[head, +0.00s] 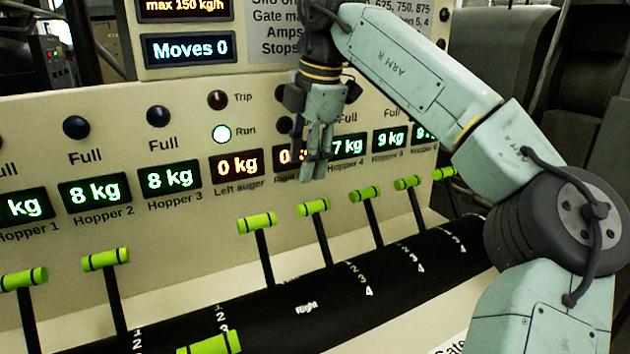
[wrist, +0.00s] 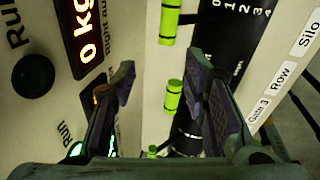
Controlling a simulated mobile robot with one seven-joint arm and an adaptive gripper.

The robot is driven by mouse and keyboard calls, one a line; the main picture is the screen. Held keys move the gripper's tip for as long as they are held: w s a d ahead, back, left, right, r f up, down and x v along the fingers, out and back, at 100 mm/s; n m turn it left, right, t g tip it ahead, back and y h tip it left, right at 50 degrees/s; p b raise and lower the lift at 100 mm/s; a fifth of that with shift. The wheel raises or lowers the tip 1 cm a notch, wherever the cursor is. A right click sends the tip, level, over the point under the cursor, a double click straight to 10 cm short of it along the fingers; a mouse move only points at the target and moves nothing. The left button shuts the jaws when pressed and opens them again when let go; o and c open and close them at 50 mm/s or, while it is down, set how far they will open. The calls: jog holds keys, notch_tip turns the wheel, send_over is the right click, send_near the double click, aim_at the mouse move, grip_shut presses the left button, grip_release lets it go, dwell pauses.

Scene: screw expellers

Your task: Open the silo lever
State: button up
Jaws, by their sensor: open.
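Several levers with bright green cross handles rise from slots in a black curved cover, among them one at the middle (head: 257,222) and one right of it (head: 313,207). Another green handle (head: 210,343) shows at the bottom edge in the head view. I cannot tell which one is the silo lever. My gripper (head: 315,165) is open and empty, pointing down in front of the panel, above the handles. In the wrist view, a green handle (wrist: 173,97) appears between the open fingers (wrist: 160,68), some way beyond them, and another (wrist: 170,20) lies above it.
A cream panel (head: 130,130) with lamps and kg displays stands behind the levers. The black cover (head: 325,290) carries white number marks. A display (head: 188,48) reads Moves 0.

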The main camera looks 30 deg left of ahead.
aim_at(315, 202)
jog(key=shift+m+t+h, duration=0.3)
jog(key=shift+m+h, duration=0.1)
jog(key=shift+m, duration=0.2)
jog(key=w+f, duration=0.1)
jog(key=f, duration=0.2)
jog(key=w+f+p, duration=0.1)
jog(key=f, duration=0.2)
jog(key=w+f+p, duration=0.1)
jog(key=f, duration=0.2)
jog(key=shift+d+f, duration=0.1)
jog(key=shift+f, duration=0.15)
jog(key=shift+c, duration=0.6)
jog(key=shift+r, duration=0.1)
grip_shut()
